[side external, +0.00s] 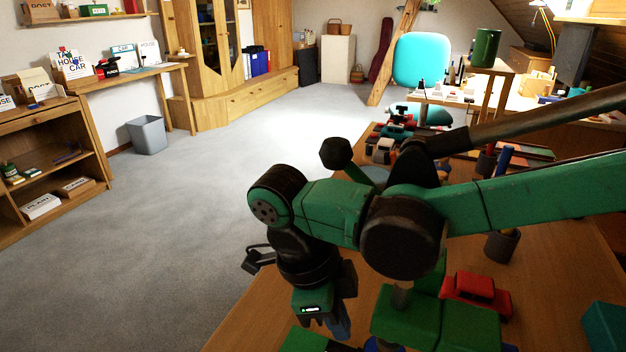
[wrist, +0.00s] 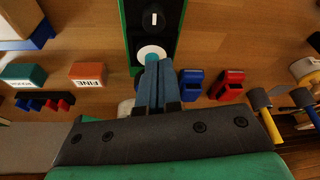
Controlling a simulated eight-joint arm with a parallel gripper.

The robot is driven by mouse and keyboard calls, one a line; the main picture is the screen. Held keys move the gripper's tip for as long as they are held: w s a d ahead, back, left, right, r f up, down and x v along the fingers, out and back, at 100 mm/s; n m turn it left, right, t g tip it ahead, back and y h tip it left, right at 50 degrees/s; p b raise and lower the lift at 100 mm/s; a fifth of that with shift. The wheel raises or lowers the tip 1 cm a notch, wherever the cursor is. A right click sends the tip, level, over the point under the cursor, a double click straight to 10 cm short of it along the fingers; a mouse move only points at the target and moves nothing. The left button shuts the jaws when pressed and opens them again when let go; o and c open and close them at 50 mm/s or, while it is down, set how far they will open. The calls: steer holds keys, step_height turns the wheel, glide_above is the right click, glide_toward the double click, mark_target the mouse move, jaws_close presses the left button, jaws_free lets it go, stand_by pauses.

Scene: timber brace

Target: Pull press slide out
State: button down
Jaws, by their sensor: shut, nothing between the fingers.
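In the wrist view a green-edged black device (wrist: 169,36) lies below my gripper, with a dark round knob (wrist: 153,18) and a white disc (wrist: 146,51) on it. It may be the press; I cannot tell which part is the slide. My gripper (wrist: 153,62) has blue fingers, shut together and empty, with their tips overlapping the white disc. I cannot tell whether they touch it. In the side external view my gripper (side external: 338,325) points down at the bench's near edge, and its tips are hard to see there.
A blue piece (wrist: 192,84) and a red piece (wrist: 227,85) stand right of the fingers. An orange FINE block (wrist: 88,74) and a teal block (wrist: 24,75) lie left. Hammers (wrist: 265,112) are at right. Green blocks (side external: 435,318) and a red toy car (side external: 474,290) sit beside my arm.

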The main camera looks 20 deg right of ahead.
steer(key=shift+x, duration=3.05)
steer(key=shift+r, duration=0.1)
steer(key=w+a, duration=0.8)
steer(key=shift+w+a, duration=0.15)
steer(key=shift+a, duration=0.05)
